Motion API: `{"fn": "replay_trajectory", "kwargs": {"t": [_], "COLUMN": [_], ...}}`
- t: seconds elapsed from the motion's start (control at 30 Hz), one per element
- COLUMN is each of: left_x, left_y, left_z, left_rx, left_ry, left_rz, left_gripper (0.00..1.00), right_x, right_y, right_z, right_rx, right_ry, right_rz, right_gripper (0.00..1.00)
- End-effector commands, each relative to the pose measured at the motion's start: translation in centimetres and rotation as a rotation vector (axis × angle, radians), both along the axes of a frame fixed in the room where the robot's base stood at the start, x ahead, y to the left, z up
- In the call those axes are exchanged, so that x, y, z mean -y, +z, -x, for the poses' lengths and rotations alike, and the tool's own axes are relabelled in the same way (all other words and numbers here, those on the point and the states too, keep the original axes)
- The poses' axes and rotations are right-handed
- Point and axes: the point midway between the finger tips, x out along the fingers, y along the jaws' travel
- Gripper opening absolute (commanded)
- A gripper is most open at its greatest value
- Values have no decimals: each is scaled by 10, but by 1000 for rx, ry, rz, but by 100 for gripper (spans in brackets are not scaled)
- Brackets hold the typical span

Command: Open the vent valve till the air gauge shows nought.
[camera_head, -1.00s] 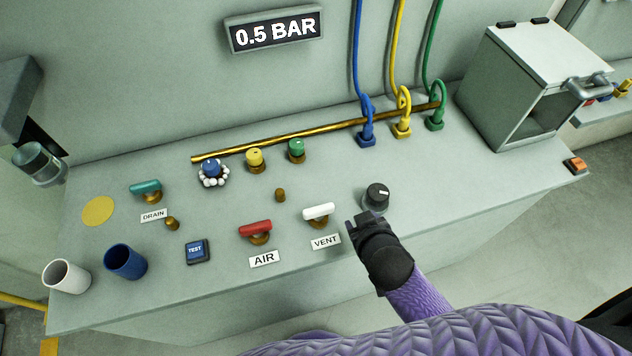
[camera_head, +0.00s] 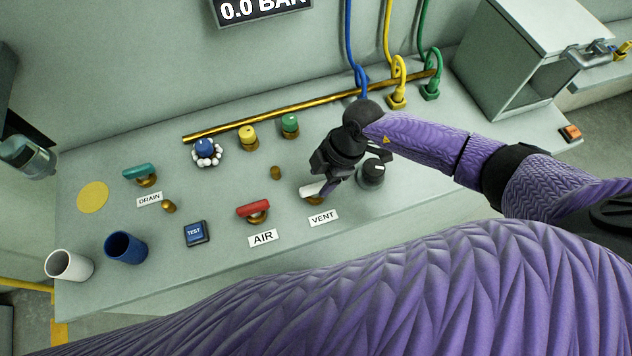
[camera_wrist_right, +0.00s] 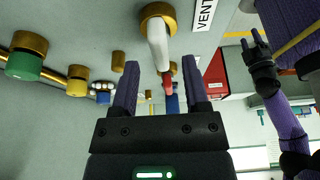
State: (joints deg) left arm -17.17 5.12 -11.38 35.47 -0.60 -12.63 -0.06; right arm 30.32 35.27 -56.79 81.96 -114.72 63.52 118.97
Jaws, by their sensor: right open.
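The gauge display (camera_head: 262,8) on the back wall reads 0.0 BAR, cut by the top edge. The vent valve's white handle (camera_head: 310,190) is behind the VENT label (camera_head: 323,217) in the head view, partly hidden by my right gripper (camera_head: 325,181). In the wrist view the white handle (camera_wrist_right: 158,45) reaches down between the spread fingertips of my right gripper (camera_wrist_right: 159,88), with gaps on both sides. The gripper is open. A small dark gripper on a purple arm, likely my left (camera_wrist_right: 257,48), shows at right in the wrist view; its jaws are unclear.
The blue TEST button (camera_head: 195,233), DRAIN valve (camera_head: 140,172) and blue cup (camera_head: 126,247) are further left. A brass pipe (camera_head: 240,122) runs behind.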

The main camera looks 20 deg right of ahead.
Motion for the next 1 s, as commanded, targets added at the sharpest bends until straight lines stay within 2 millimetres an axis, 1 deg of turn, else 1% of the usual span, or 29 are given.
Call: {"fn": "replay_trajectory", "kwargs": {"t": [0.03,0.13,0.23,0.43,0.47,0.5,0.67,0.7,0.73,1.0], "left_x": [-1,-2,-3,-4,-4,-4,-3,-3,-2,3], "left_y": [-6,-10,-10,-10,-10,-10,-10,-10,-10,-10], "left_z": [0,1,2,2,2,2,2,2,2,2], "left_rx": [-2,-3,-5,-6,-6,-6,-6,-6,-6,-6], "left_ry": [-1,-3,-3,-3,-3,-3,-2,-2,-2,1], "left_rz": [-1,-4,-7,-7,-7,-7,-7,-6,-5,3], "left_gripper": [59,59,59,59,59,59,59,59,59,59], "right_x": [-4,-9,-11,-11,-11,-11,-11,-11,-11,-11], "right_y": [-11,-22,-25,-24,-24,-24,-24,-24,-24,-24], "right_z": [0,0,0,0,0,0,0,0,0,0], "right_rx": [-1,0,1,2,2,2,2,2,2,2], "right_ry": [0,1,1,0,0,0,1,0,0,3], "right_rz": [-1,-2,-3,-4,-4,-4,-4,-4,-4,-4], "right_gripper": [59,59,59,59,55,46,12,4,0,0]}}
